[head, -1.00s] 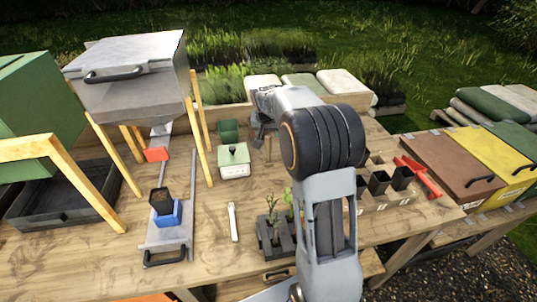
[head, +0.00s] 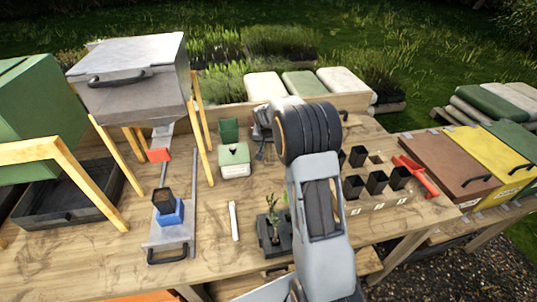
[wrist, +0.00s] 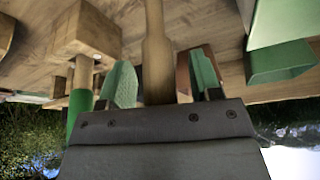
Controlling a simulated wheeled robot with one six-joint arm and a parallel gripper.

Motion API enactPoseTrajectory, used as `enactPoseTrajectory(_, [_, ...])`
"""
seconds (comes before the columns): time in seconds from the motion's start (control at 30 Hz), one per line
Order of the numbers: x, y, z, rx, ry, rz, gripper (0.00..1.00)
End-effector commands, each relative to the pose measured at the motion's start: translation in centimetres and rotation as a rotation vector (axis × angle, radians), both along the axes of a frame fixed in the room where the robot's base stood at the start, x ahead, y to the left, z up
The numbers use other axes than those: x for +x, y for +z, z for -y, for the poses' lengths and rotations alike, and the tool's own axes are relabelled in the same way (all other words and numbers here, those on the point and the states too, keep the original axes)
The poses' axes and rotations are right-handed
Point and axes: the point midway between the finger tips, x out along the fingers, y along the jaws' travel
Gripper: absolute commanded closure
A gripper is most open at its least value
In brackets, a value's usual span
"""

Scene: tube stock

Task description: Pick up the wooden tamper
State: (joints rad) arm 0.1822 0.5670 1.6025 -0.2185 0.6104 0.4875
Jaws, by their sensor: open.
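The wooden tamper (wrist: 157,60) shows in the wrist view as a pale wooden shaft with a wider part near my gripper. My gripper (wrist: 162,82) is open, with one green-padded finger on each side of the shaft. I cannot tell whether either finger touches it. The shaft's near end is hidden behind the gripper body. In the head view my gripper (head: 262,140) is behind my arm at the back of the bench, and I cannot make out the tamper there.
A green pot (head: 229,131) and a green-lidded box (head: 234,160) stand left of my gripper. Dark seedling pots (head: 375,182) and a red scoop (head: 416,174) lie to the right. A wooden block (wrist: 88,30) is close on the left in the wrist view.

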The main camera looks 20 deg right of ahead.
Motion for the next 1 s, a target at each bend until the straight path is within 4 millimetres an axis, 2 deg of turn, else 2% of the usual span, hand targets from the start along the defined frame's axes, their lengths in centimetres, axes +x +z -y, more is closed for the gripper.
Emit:
enactPoseTrajectory(0.07, [0.01,0.02,-0.01,0.000,0.000,0.000,0.43])
enactPoseTrajectory(0.67, [0.00,0.05,0.00,0.000,0.000,0.000,1.00])
enactPoseTrajectory(1.0, [0.05,0.51,0.01,0.000,-0.001,0.003,1.00])
